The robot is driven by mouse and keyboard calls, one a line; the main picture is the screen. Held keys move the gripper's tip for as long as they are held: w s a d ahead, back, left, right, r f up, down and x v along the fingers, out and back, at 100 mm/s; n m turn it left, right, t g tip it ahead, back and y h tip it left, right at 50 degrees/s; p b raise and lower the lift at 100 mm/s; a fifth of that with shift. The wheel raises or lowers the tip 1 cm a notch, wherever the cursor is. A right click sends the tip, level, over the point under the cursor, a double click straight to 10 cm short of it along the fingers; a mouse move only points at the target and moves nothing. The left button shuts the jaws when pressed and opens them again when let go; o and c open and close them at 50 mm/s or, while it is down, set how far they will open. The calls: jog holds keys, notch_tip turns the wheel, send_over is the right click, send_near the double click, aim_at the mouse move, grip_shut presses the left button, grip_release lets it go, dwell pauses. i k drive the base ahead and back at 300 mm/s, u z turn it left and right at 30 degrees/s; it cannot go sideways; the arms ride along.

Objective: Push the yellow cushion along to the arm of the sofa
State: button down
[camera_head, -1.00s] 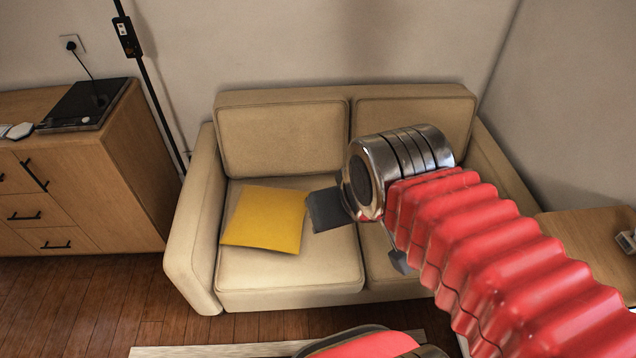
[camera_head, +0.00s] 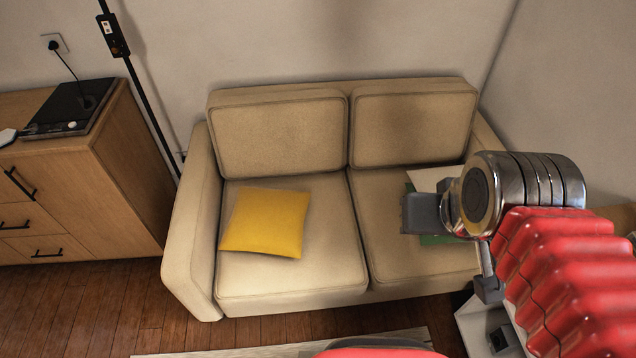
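The yellow cushion (camera_head: 265,222) lies flat on the left seat of the beige sofa (camera_head: 290,275). Its left edge is close to the left sofa arm (camera_head: 192,220), with at most a narrow strip of seat between them. My gripper (camera_head: 425,214) is over the right seat, well to the right of the cushion and apart from it. One grey finger shows, pointing left; the rest is hidden behind the metal wrist, so its opening is unclear.
A white item (camera_head: 432,179) and a green item (camera_head: 438,240) show on the right seat, partly hidden by my gripper. A wooden cabinet (camera_head: 130,150) and a black pole (camera_head: 140,90) stand left of the sofa.

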aim_at(269, 221)
jog(key=z, duration=1.55)
jog(key=k, duration=0.9)
jog(key=u, duration=1.7)
jog(key=i, duration=0.1)
jog(key=u, duration=0.1)
